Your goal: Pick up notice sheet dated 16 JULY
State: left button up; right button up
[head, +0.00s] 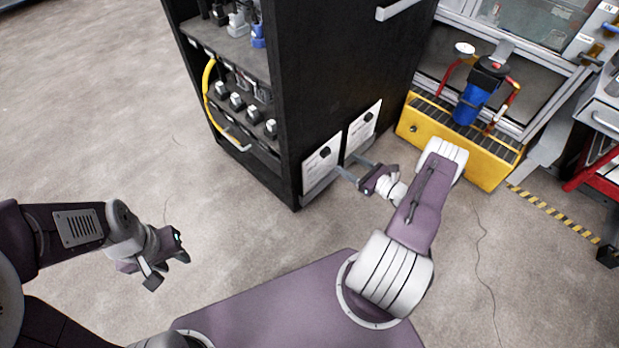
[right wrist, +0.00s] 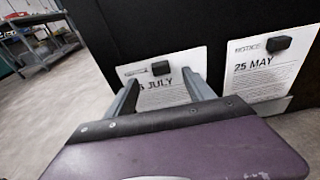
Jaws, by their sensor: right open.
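The notice sheet with JULY in its heading (right wrist: 165,95) is white and fixed on the side of a black cabinet, with a small black block (right wrist: 160,68) near its top. The fingers also show in the right wrist view (right wrist: 160,80). My left gripper (head: 168,268) is open and empty above the floor at left.
A second sheet (right wrist: 262,70), dated 25 MAY, is close on the right, with its own black block (right wrist: 278,44). The black cabinet (head: 290,110) has shelves on its left. A yellow unit (head: 480,160) with a blue cylinder (head: 475,100) stands right. Floor at left is clear.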

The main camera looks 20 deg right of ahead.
aim_at(328, 152)
jog(key=b+x, duration=0.1)
jog(key=x, duration=0.1)
jog(key=b+x, duration=0.2)
jog(key=x, duration=0.1)
jog(key=b+x, duration=0.2)
jog(key=x, duration=0.1)
jog(key=shift+w+f, duration=0.1)
jog(key=shift+f, duration=0.25)
jog(key=shift+w+a, duration=0.15)
jog(key=shift+w, duration=0.2)
jog(key=shift+r, duration=0.2)
grip_shut()
